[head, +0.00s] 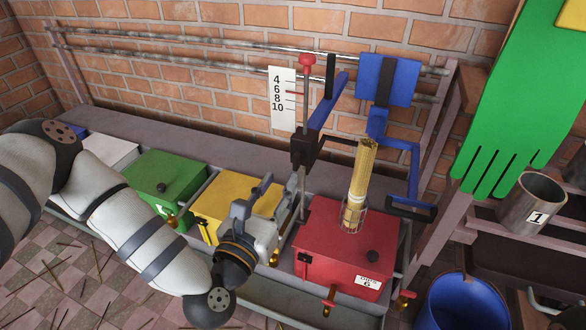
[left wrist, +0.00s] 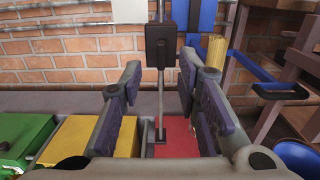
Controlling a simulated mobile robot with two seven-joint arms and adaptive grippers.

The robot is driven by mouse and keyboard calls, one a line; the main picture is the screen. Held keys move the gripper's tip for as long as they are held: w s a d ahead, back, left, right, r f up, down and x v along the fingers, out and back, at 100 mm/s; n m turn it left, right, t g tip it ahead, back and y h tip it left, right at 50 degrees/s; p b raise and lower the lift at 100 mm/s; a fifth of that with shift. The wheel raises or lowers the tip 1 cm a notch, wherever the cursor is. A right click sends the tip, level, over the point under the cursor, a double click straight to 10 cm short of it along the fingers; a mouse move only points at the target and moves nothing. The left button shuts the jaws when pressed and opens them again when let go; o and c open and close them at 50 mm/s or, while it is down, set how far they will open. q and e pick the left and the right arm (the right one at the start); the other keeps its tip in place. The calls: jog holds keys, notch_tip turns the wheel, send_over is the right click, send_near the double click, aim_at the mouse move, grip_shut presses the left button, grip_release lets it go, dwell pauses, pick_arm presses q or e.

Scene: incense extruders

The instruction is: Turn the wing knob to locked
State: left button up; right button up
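My left gripper (head: 275,188) stands in front of the yellow box, left of the red extruder box (head: 345,250). In the left wrist view its two fingers (left wrist: 160,88) are apart, with nothing held. A thin upright rod with a black block (left wrist: 161,46) shows between them, beyond the fingers; contact is not visible. Small brass fittings with red handles (head: 330,299) sit low on the box fronts; I cannot tell which part is the wing knob. My right gripper is not in view.
A yellow box (head: 225,200), a green box (head: 160,182) and a white box stand left of the red one. A yellow stick bundle (head: 360,175) stands on the red box. A blue bucket (head: 463,302) and a metal cup marked 1 (head: 535,205) are at the right.

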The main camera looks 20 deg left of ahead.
aim_at(295, 160)
pick_arm(q)
jog(key=w, duration=0.8)
jog(key=shift+w+d, duration=0.1)
jog(key=shift+d, duration=0.05)
grip_shut()
